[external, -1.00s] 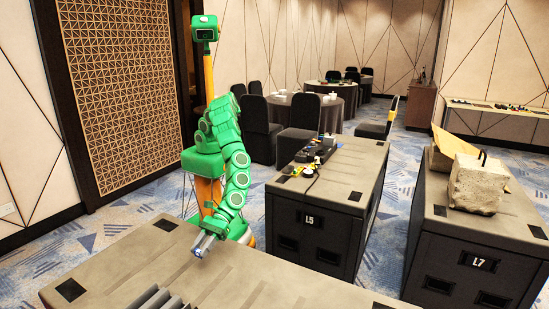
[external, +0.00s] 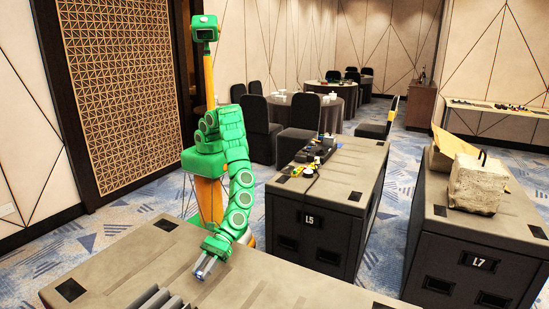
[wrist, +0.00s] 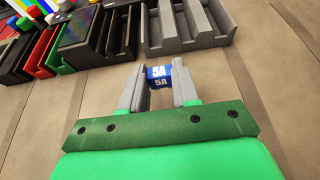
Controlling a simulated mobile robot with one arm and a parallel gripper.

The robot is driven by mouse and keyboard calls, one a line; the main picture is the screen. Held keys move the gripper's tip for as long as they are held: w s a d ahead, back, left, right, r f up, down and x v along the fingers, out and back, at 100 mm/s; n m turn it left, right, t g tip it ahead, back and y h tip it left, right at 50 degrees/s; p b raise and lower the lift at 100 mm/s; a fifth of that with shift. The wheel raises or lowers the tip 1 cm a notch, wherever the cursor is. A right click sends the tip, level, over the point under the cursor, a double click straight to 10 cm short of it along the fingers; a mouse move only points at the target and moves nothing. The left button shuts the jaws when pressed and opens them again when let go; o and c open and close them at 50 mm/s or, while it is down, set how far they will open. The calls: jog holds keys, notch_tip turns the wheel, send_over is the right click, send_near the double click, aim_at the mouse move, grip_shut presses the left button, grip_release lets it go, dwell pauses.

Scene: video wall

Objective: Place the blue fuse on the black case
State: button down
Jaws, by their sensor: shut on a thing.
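The blue fuse (wrist: 159,76), marked 5A in white, is held between the two grey fingertips of my gripper (wrist: 160,88) in the wrist view. My gripper (external: 205,267) also shows in the external view, pointing down over the grey-brown top of the large near case (external: 250,286); I cannot tell the exact gap. Two more dark cases, labelled L5 (external: 311,219) and L7 (external: 480,263), stand behind and to the right. Which one is the black case is not clear from the pictures.
In the wrist view, a grey slotted tray (wrist: 190,25) lies beyond the fuse, with black boxes (wrist: 85,35) and coloured parts at upper left. Grey fins (external: 158,300) stand on the near case. A concrete block (external: 477,184) sits on L7. The case top right of my gripper is clear.

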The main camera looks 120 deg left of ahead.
aim_at(206, 286)
jog(key=shift+w+d+f, duration=0.15)
jog(key=shift+d+f, duration=0.05)
jog(key=shift+f, duration=1.55)
jog(key=shift+f, duration=0.1)
jog(key=c, duration=0.8)
grip_release()
jog(key=shift+a+r, duration=0.3)
jog(key=shift+a, duration=0.15)
jog(key=shift+v, duration=5.55)
